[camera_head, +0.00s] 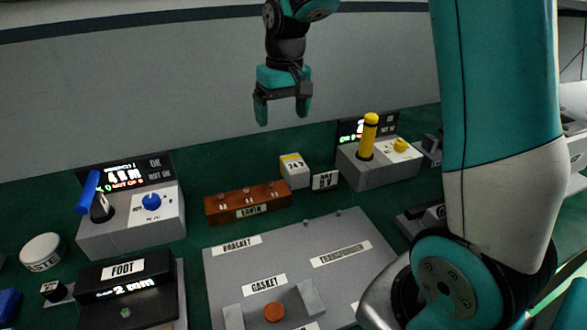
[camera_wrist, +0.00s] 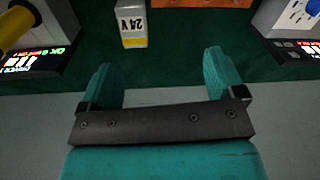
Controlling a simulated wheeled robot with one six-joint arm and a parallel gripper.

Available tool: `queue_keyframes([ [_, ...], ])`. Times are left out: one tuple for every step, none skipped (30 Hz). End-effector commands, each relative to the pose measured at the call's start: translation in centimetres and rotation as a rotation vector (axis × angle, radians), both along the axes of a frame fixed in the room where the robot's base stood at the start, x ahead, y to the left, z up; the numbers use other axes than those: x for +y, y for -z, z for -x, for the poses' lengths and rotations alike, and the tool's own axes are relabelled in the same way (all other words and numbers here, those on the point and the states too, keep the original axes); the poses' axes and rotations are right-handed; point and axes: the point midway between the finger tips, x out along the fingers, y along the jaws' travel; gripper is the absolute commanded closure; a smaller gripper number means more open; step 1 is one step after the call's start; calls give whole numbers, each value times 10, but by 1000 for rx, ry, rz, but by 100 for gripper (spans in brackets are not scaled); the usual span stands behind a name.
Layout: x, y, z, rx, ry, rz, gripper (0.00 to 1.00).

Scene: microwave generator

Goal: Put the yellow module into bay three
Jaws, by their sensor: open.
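A small white block with a yellow band (camera_head: 294,170) and a "24 V" label stands on the green surface; it also shows in the wrist view (camera_wrist: 132,24). A grey unit (camera_head: 375,171) at the right has a yellow lever (camera_head: 368,137) and a yellow knob (camera_head: 401,145). I cannot tell which yellow thing is the module. No bay marked three is readable. My gripper (camera_head: 283,115) hangs in the air above and behind the white block, fingers apart and empty. Its spread fingers also show in the wrist view (camera_wrist: 158,70), apart from the block.
A brown terminal bar (camera_head: 247,202) lies left of the block. A grey unit (camera_head: 130,219) with a blue lever stands at the left, behind a black box labelled "FOOT" (camera_head: 124,270). A grey labelled plate (camera_head: 300,255) fills the front middle. The air around my gripper is clear.

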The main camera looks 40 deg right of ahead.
Motion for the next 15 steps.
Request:
queue_keyframes([
  [-24,7,-14,16,65,17,12],
  [-35,10,-19,23,95,25,12],
  [-46,13,-25,31,128,34,12],
  [-53,15,-28,35,147,39,12],
  [-58,18,-30,39,162,44,12],
  [-63,22,-32,43,175,47,12],
  [-65,26,-33,45,181,48,12],
  [-66,30,-33,46,185,49,12],
  [-67,37,-33,47,186,50,12],
  [-66,43,-33,47,185,50,12],
  [-66,49,-33,48,185,50,12],
  [-66,59,-33,48,184,49,12],
  [-65,66,-33,48,184,49,12],
  [-65,73,-33,48,183,49,12],
  [-65,82,-33,48,183,49,12],
])
